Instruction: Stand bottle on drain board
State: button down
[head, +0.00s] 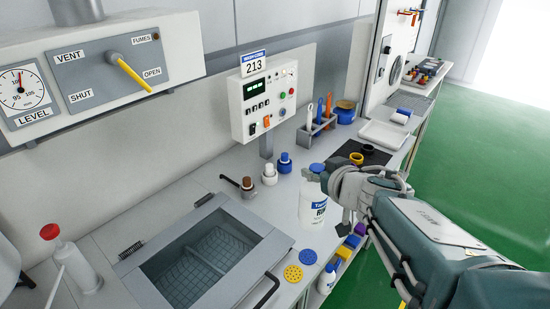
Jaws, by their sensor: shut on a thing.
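A white bottle (312,212) with a blue-and-white label stands upright or hangs just at the front of the grey counter, right of the sunken basin. My gripper (327,181) comes in from the right and is shut at the bottle's upper part, hiding its neck. A blue round thing shows just above the fingers; I cannot tell whether it is the bottle's cap. I cannot tell whether the bottle's base touches the counter. A grey ribbed board (413,103) lies farther back on the right, possibly the drain board; it looks bare.
The basin (192,262) with a dark handle is at front left. Yellow (293,273) and blue (307,285) perforated discs lie near the counter edge. A white tray (385,134) and a black mat (377,157) with rings lie behind my gripper. A control box (264,99) stands at the back.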

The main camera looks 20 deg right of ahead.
jog(key=w+d+f, duration=0.3)
jog(key=w+f, duration=0.9)
jog(key=w, duration=0.1)
jog(key=shift+d+f, duration=0.25)
jog(key=shift+f, duration=0.15)
jog(key=shift+c, duration=1.6)
grip_release()
jog(key=shift+f, duration=0.15)
